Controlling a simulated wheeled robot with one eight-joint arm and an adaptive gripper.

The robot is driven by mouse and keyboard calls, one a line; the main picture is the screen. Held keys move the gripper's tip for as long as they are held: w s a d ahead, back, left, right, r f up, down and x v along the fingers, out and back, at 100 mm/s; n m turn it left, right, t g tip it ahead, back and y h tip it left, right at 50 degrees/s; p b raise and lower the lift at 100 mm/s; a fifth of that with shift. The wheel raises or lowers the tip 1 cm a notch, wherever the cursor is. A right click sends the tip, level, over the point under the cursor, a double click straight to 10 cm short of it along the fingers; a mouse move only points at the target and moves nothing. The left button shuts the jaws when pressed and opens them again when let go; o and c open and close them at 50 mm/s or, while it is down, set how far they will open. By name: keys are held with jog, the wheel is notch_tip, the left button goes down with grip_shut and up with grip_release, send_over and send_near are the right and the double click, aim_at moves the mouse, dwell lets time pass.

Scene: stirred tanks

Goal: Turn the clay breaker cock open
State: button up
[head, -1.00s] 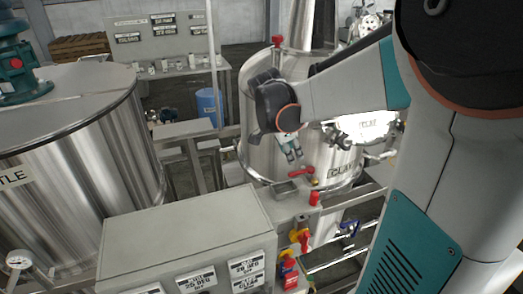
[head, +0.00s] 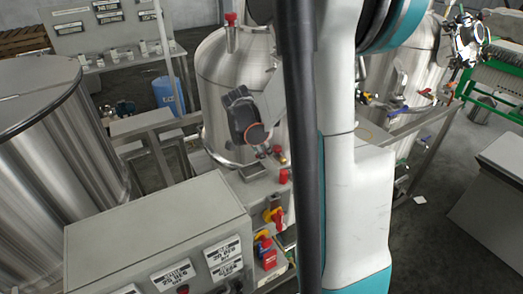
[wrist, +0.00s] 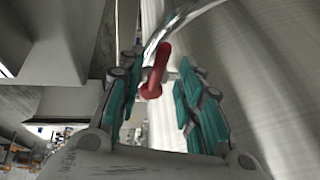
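The clay breaker (head: 215,85) is a steel vessel near the middle of the head view. My arm covers its right side and its label. The cock's red handle (head: 278,152) shows low at the vessel's front, beside my wrist. In the wrist view, the red handle (wrist: 152,88) stands between the teal fingers of my gripper (wrist: 158,68). The fingers are apart, with a visible gap on each side of the handle. In the head view, my wrist hides most of the gripper.
A grey control box (head: 155,245) stands in the front. Red and yellow valve handles (head: 272,215) and a red-capped fitting (head: 283,177) are close below the cock. A large steel tank (head: 55,140) is at left. Open floor (head: 425,215) shows at right.

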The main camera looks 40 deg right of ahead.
jog(key=shift+d+f, duration=0.2)
jog(key=shift+f, duration=0.25)
grip_shut()
jog(key=s+n, duration=0.1)
jog(key=n+t+b, duration=0.1)
jog(key=n, duration=0.1)
jog(key=shift+s, duration=0.4)
grip_release()
